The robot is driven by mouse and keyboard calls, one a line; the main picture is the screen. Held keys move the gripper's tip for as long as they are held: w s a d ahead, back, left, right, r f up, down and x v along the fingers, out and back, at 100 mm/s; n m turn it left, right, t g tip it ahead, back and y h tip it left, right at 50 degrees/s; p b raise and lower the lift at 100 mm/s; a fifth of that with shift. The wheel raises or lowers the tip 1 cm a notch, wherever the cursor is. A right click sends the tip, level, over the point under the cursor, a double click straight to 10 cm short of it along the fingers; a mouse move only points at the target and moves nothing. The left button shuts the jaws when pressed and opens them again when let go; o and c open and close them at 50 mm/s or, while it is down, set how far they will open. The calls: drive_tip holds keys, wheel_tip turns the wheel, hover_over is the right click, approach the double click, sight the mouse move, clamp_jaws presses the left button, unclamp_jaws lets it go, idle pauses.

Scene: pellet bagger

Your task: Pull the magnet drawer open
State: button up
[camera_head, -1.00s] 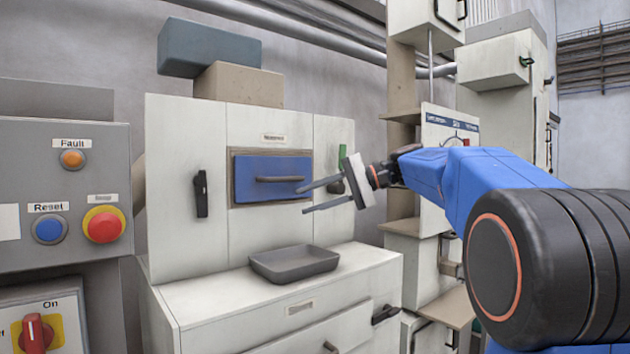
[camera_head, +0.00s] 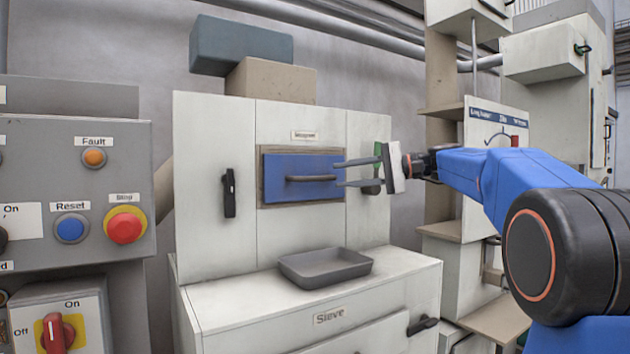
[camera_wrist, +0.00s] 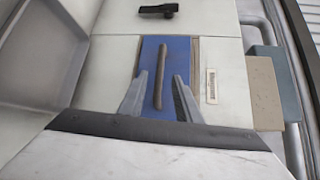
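The magnet drawer (camera_head: 300,191) is a blue front in a brown frame on the white cabinet, under a small label. It looks shut. Its dark bar handle (camera_head: 311,178) runs level across it. My gripper (camera_head: 336,174) is open and empty, its two grey fingers pointing left at the drawer's right side. In the wrist view the blue drawer (camera_wrist: 181,55) is ahead, and the handle (camera_wrist: 159,78) shows between the open fingers (camera_wrist: 160,88). I cannot tell how far the fingertips are from the handle; no grip on it shows.
A grey tray (camera_head: 300,268) lies on the ledge below the drawer. A black handle (camera_head: 229,193) is on the cabinet's left door. A control panel (camera_head: 70,200) with Fault, Reset and Stop buttons stands at left. Shelving (camera_head: 440,130) stands at right.

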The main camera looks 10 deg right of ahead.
sight(319, 179)
drive_tip(key=x, duration=0.8)
drive_tip(key=shift+w+a+f, duration=0.1)
drive_tip(key=shift+w+a, duration=0.1)
drive_tip(key=shift+a, duration=0.15)
clamp_jaws()
